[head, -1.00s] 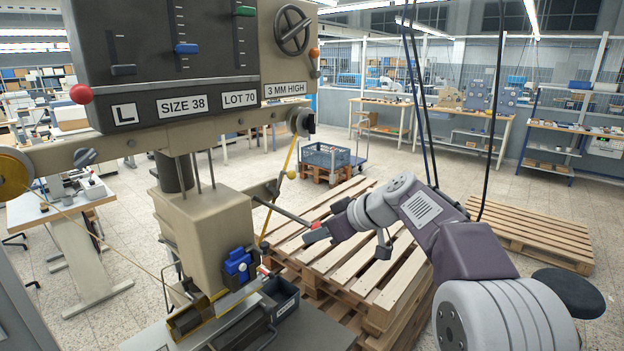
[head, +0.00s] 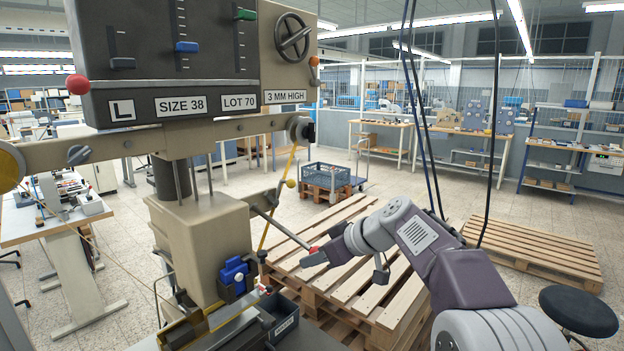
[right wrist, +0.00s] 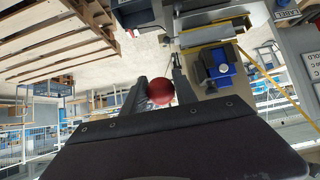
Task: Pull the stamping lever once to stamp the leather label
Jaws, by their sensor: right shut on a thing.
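The stamping machine (head: 200,240) stands at the left of the head view. Its lever (head: 285,228) is a thin metal rod slanting down to the right from the machine's side. My right gripper (head: 316,256) is shut on the lever's red knob (head: 314,249). In the right wrist view the red ball knob (right wrist: 160,90) sits between the two fingers of my right gripper (right wrist: 160,88). The stamping bed (head: 190,330) with a yellow frame lies low under the press head. I cannot make out the leather label. My left gripper is not in view.
A blue clamp block (head: 236,275) and a dark labelled bin (head: 285,318) sit by the bed. Wooden pallets (head: 345,270) are stacked behind my right arm. A black stool (head: 578,312) stands at the right. Open floor lies beyond.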

